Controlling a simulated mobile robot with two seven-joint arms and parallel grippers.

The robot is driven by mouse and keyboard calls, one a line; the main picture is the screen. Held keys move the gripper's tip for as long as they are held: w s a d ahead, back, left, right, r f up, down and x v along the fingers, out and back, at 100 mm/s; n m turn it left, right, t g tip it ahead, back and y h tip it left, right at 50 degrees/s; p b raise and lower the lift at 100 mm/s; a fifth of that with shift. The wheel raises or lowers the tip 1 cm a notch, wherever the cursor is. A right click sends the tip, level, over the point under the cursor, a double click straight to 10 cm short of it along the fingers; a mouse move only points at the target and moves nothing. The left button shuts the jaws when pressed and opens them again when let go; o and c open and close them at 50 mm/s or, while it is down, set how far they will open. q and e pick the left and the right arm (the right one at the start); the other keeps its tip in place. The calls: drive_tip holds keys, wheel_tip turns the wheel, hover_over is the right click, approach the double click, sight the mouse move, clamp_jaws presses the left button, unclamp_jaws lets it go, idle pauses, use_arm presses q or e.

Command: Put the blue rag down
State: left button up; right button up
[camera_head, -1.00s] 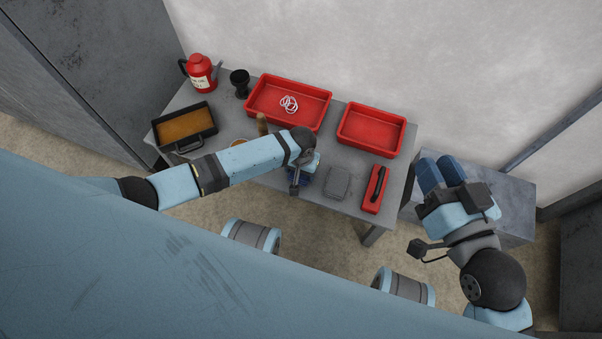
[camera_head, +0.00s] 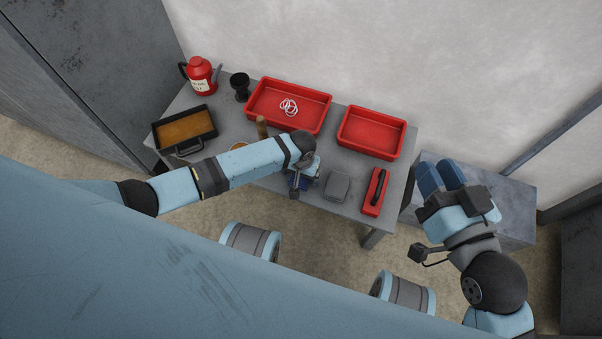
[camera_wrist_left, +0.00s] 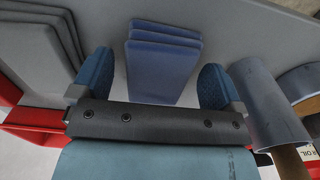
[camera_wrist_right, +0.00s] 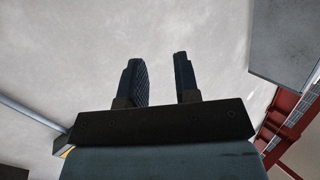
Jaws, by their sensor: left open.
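The blue rag (camera_wrist_left: 165,62) is a folded, layered stack. It lies on the grey table (camera_wrist_left: 225,30) in the left wrist view. My left gripper (camera_wrist_left: 161,85) is open, with one blue finger on each side of the rag and visible gaps between. In the head view my left gripper (camera_head: 303,184) is over the front middle of the table and mostly hides the rag. My right gripper (camera_head: 440,174) is off the table's right side; the right wrist view shows its fingers (camera_wrist_right: 162,78) apart with nothing between them.
Red trays (camera_head: 262,118) (camera_head: 345,139) stand behind, the left one holding white rings (camera_head: 289,107). A brown-filled black tray (camera_head: 178,147), red can (camera_head: 201,82) and black cup (camera_head: 240,86) stand left.

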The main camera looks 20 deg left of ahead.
use_arm(q)
wheel_tip(320, 180, up, 11)
drive_tip(key=p, duration=0.4)
drive_tip(key=shift+p, duration=0.35)
use_arm(e)
wheel_tip(320, 180, up, 8)
drive_tip(key=t, duration=0.3)
drive_tip(key=shift+s+d+m, duration=0.15)
drive_tip(key=shift+d+m, duration=0.15)
drive_tip(key=shift+m, duration=0.1)
use_arm(q)
drive_tip(key=shift+s, duration=0.1)
use_arm(e)
drive_tip(key=shift+f, duration=0.15)
